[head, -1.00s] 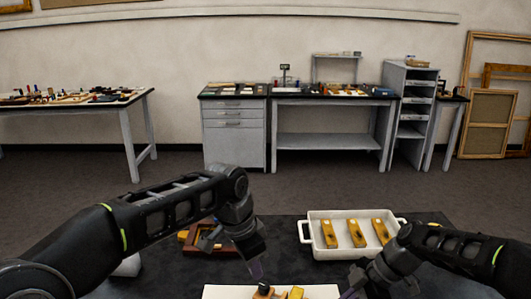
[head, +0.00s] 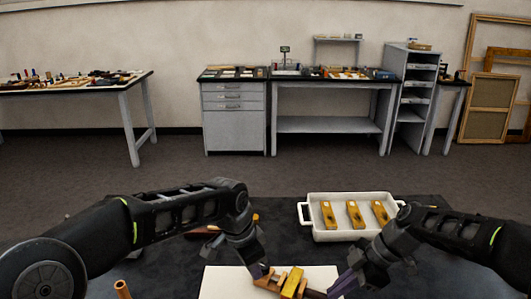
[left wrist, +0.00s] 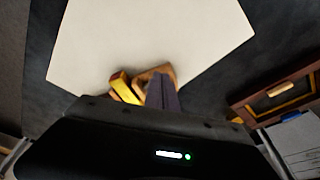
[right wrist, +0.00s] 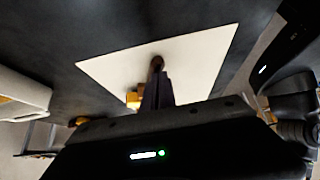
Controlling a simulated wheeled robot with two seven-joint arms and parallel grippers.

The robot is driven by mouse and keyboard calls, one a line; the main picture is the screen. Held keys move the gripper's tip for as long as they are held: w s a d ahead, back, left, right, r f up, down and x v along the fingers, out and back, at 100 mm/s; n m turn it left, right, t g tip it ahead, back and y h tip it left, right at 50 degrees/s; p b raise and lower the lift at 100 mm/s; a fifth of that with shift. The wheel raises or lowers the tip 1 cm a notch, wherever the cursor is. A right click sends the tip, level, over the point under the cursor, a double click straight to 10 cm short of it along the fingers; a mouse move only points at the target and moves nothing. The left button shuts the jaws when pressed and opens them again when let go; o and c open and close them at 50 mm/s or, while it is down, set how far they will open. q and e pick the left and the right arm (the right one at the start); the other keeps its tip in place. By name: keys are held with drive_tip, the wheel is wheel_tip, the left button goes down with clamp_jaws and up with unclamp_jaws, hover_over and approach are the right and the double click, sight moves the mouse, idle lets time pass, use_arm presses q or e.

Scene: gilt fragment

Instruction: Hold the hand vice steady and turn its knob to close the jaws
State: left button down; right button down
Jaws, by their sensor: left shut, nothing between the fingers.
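The hand vice (head: 291,282), with yellow jaws and brown wooden parts, lies on a white board (head: 225,283). It also shows in the left wrist view (left wrist: 122,87) and partly in the right wrist view (right wrist: 133,99). My left gripper (head: 262,273) is shut and empty, its tips at the vice's left end, by a brown wooden part; I cannot tell whether they touch. My right gripper (head: 335,288) is at the vice's right end, fingers close together on its dark brown handle (right wrist: 157,62). The fingers hide part of the vice, and I cannot pick out the knob clearly.
A white two-handled tray (head: 318,234) with several yellow-and-wood pieces stands behind the board on the dark table (head: 170,270). A brown wooden box (left wrist: 280,94) lies behind my left arm. A brown upright cylinder (head: 122,289) is at the front left.

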use_arm(q)
drive_tip(key=shift+w+d, duration=0.45)
idle(1.2)
drive_tip(key=shift+w+a, duration=0.45)
drive_tip(key=shift+w, duration=0.2)
idle(0.5)
drive_tip(key=shift+a, duration=0.1)
drive_tip(key=shift+s+a, duration=0.1)
drive_tip(key=shift+a, duration=0.2)
idle(0.5)
drive_tip(key=d+v, duration=0.1)
drive_tip(key=v, duration=0.4)
drive_tip(key=shift+w+r, duration=0.3)
drive_tip(key=shift+r, duration=0.25)
drive_tip(key=shift+d, duration=0.1)
